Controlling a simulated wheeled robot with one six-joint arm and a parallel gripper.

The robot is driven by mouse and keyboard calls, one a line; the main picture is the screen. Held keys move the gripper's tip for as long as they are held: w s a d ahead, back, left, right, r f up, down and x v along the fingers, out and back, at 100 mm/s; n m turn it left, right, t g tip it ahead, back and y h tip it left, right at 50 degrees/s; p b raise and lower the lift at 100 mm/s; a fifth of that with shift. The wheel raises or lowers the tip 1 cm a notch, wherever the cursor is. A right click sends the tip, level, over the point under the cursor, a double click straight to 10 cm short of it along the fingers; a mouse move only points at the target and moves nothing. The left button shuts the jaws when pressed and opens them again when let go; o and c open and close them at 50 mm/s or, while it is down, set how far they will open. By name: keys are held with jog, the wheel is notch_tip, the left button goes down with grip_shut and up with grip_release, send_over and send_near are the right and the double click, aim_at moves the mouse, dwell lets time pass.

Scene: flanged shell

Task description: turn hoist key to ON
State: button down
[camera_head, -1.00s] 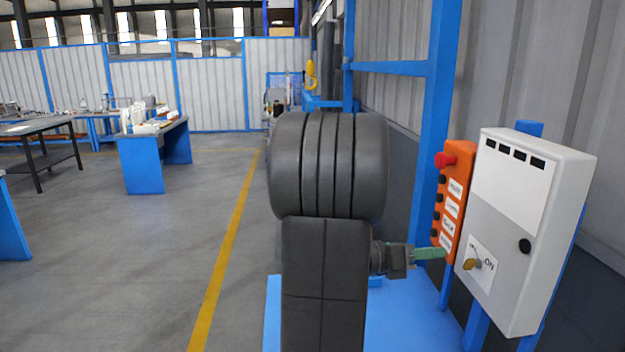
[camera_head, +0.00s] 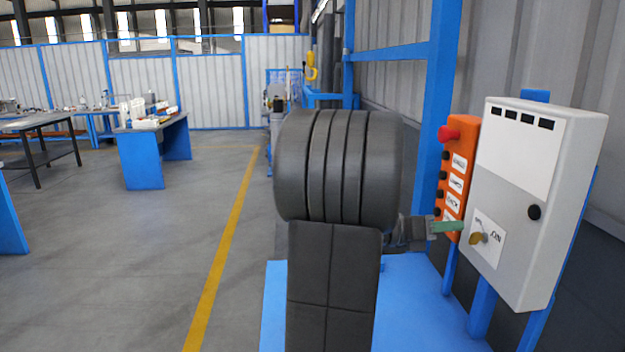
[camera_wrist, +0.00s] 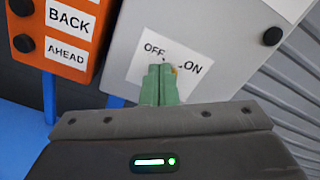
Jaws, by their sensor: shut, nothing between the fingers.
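The brass-yellow hoist key (camera_head: 478,238) sits on a white label marked OFF and ON, low on the front of a light grey control box (camera_head: 545,200). In the wrist view most of the key is hidden behind my fingers, and only a small yellow bit (camera_wrist: 174,70) shows at their right. I cannot tell which mark it points to. My gripper (camera_head: 459,226) is just left of the key in the head view, with its green fingers closed together and empty. In the wrist view the fingertips (camera_wrist: 160,68) lie over the label between OFF and ON. I cannot tell if they touch the key.
An orange button panel (camera_head: 459,170) with a red knob stands close left of the box, near my fingers. Blue posts (camera_head: 425,140) and a corrugated wall are behind. Open grey floor with a yellow line (camera_head: 222,250) and workbenches (camera_head: 155,155) lies to the left.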

jog(key=shift+w+d, duration=0.1)
jog(key=shift+d, duration=0.9)
jog(key=shift+s+f, duration=0.4)
jog(key=shift+s, duration=0.05)
dwell(0.6)
jog(key=shift+s+r+p, duration=0.15)
jog(key=shift+r+p, duration=0.1)
jog(key=shift+p, duration=0.2)
jog(key=shift+s+p, duration=0.3)
jog(key=shift+p, duration=0.05)
dwell(0.3)
jog(key=shift+r, duration=0.15)
jog(key=shift+w+r+p, duration=0.1)
jog(key=shift+r+p, duration=0.2)
jog(key=shift+p, duration=0.15)
jog(key=a, duration=0.6)
jog(key=shift+s+p, duration=0.25)
jog(key=shift+p, duration=0.15)
